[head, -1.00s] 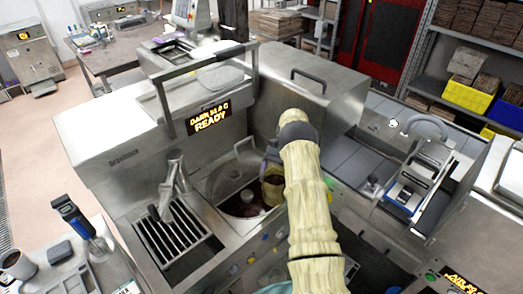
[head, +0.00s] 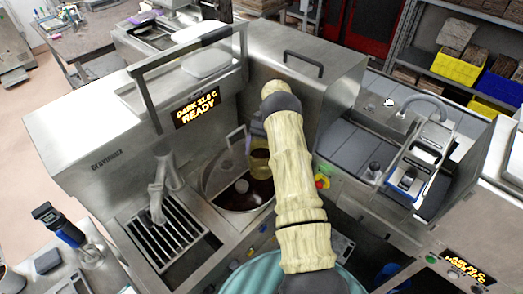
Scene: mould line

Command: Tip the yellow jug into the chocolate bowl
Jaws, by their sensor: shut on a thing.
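The yellow jug (head: 260,162) is see-through amber and sits over the right back part of the chocolate bowl. It looks close to upright, and I cannot tell any pouring from it. My gripper (head: 257,130) is shut on the jug at its upper side; the fingers are small and partly hidden by my pale-sleeved arm. The chocolate bowl (head: 236,211) is a round steel bowl set in the machine, with dark chocolate and a pale knob in its middle. My arm hides part of its right side.
A slatted drain grate (head: 170,240) and a metal spout (head: 162,185) are left of the bowl. A tall steel frame (head: 152,108) and the machine's display (head: 197,107) stand behind. A steel housing (head: 315,95) is behind my arm. Grey trays (head: 345,150) lie to the right.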

